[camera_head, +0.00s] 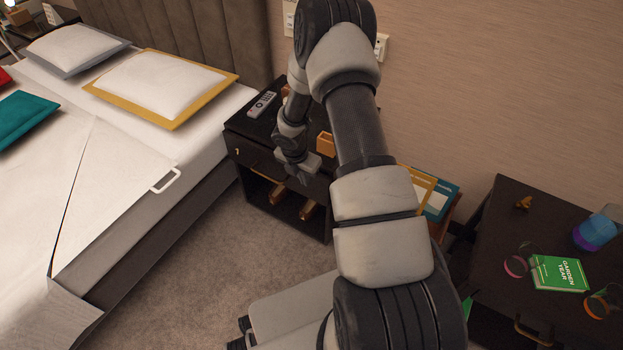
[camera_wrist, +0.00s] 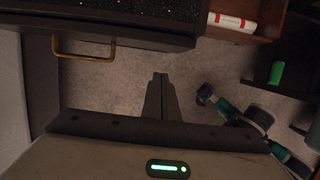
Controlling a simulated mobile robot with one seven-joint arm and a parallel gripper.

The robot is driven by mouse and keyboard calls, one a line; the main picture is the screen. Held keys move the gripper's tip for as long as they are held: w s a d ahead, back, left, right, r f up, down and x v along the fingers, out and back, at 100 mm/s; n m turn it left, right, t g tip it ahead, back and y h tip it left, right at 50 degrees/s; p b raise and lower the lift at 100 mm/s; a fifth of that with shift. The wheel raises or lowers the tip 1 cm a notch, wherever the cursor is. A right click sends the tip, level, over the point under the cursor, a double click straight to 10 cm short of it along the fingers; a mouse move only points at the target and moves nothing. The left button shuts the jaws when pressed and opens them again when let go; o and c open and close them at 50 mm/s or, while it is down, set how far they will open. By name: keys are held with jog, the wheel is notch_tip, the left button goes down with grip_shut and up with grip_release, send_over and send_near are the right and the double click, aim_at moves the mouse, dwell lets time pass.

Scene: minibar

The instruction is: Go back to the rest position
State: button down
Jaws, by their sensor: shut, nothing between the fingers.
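My gripper (camera_head: 301,175) hangs in front of the dark nightstand (camera_head: 243,150) in the head view, with the arm bent down towards it. In the wrist view the two dark fingers of my gripper (camera_wrist: 160,77) are together, with nothing between them. They point out over the grey carpet, below the drawer front with the gold handle (camera_wrist: 85,57). My forearm hides part of the nightstand top in the head view.
The bed (camera_head: 150,205) with pillows stands at left. A remote-like object (camera_head: 262,103) and an orange box (camera_head: 326,144) lie on the nightstand. At right, a dark table (camera_head: 490,235) holds a green book (camera_head: 559,273) and glasses. Carpet (camera_head: 190,285) is clear between bed and my body.

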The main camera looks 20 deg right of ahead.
jog(key=w+p+v, duration=0.1)
jog(key=v, duration=0.6)
jog(key=shift+s+a+r, duration=0.2)
jog(key=shift+s, duration=0.25)
